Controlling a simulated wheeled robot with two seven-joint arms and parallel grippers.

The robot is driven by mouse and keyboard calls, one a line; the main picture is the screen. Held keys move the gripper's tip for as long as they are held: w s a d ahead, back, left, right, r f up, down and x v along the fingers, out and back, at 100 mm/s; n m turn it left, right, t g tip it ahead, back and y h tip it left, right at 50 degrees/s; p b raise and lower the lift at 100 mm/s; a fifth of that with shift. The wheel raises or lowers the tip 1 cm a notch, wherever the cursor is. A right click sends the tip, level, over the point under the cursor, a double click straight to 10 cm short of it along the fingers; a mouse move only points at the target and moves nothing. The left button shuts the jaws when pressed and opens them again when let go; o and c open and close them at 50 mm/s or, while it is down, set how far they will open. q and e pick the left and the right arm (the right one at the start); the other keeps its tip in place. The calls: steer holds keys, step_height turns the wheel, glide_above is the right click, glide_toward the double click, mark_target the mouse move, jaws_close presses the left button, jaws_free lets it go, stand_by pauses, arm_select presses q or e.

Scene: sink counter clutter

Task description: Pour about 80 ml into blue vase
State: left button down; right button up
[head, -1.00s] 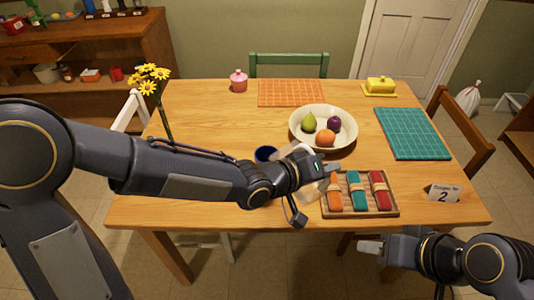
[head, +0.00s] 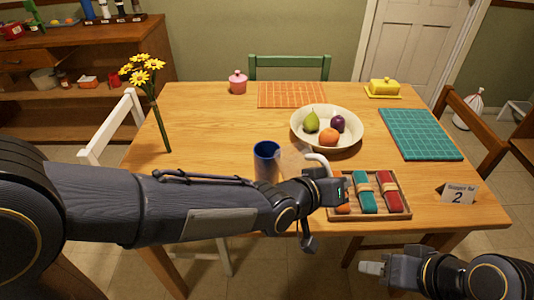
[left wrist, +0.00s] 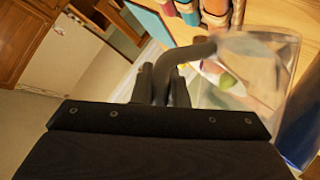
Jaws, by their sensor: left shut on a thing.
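The blue vase (head: 267,150) stands on the table, its lower part hidden behind my left arm. It also shows at the right edge of the left wrist view (left wrist: 303,138). A clear pitcher (left wrist: 268,72) is just beside the vase; in the head view it is faint (head: 292,163). My left gripper (head: 333,184) is shut on the pitcher's handle (left wrist: 188,54). I cannot tell the water level or whether any is flowing. My right gripper (head: 372,268) is off the table's front edge, apart from everything; its finger gap is unclear.
A wooden tray (head: 405,214) with rolled cloths lies beside my left gripper. A fruit bowl (head: 354,137) stands behind it. Yellow flowers (head: 142,70) rise at the left. A teal mat (head: 420,135) and a number card (head: 457,194) are at the right. The table's left middle is clear.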

arm_select(q)
step_height(320, 180, down, 9)
steer(key=s+d+m+t+y, duration=0.2)
steer(key=m+t, duration=0.1)
steer(key=m, duration=0.1)
steer(key=shift+s+d, duration=0.2)
steer(key=shift+r, duration=0.1)
